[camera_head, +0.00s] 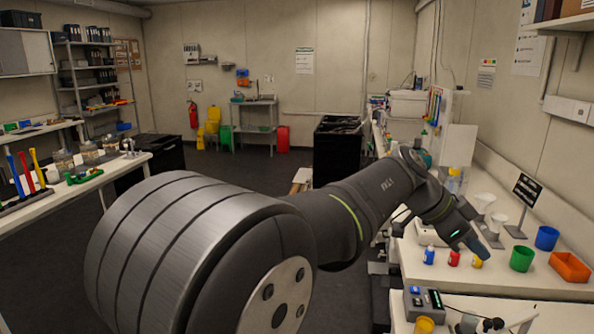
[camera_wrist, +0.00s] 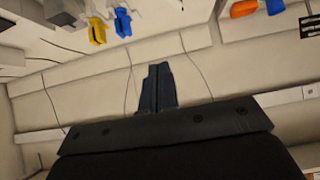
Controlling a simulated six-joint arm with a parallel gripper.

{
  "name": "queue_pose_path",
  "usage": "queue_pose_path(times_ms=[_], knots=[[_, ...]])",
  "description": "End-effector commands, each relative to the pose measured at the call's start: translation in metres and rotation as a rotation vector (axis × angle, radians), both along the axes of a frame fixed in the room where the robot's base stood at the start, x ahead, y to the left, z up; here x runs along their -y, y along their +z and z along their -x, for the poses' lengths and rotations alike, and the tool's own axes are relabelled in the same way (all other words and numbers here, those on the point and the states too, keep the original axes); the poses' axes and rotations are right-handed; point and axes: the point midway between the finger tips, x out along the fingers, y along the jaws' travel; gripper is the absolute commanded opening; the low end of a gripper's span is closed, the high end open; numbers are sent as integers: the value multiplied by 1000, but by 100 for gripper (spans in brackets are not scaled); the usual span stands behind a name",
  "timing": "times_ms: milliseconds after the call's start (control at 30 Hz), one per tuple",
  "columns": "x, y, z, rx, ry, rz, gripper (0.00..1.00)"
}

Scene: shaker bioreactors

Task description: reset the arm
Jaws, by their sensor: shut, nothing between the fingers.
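My arm reaches across the head view from the lower left to the bench on the right. I cannot tell whether the fingers touch anything.
Dark floor (camera_head: 240,150) is open behind the arm.

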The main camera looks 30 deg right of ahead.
Motion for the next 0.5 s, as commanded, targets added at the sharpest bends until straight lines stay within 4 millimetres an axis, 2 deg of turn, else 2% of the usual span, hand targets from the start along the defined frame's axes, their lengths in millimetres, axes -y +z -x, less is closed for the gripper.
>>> queue_pose_path(times_ms=[67,133,500], knots=[[-9,12,-10,2,4,3,0],[-7,8,0,-3,15,-44,0],[-5,2,23,-3,121,-238,0]])
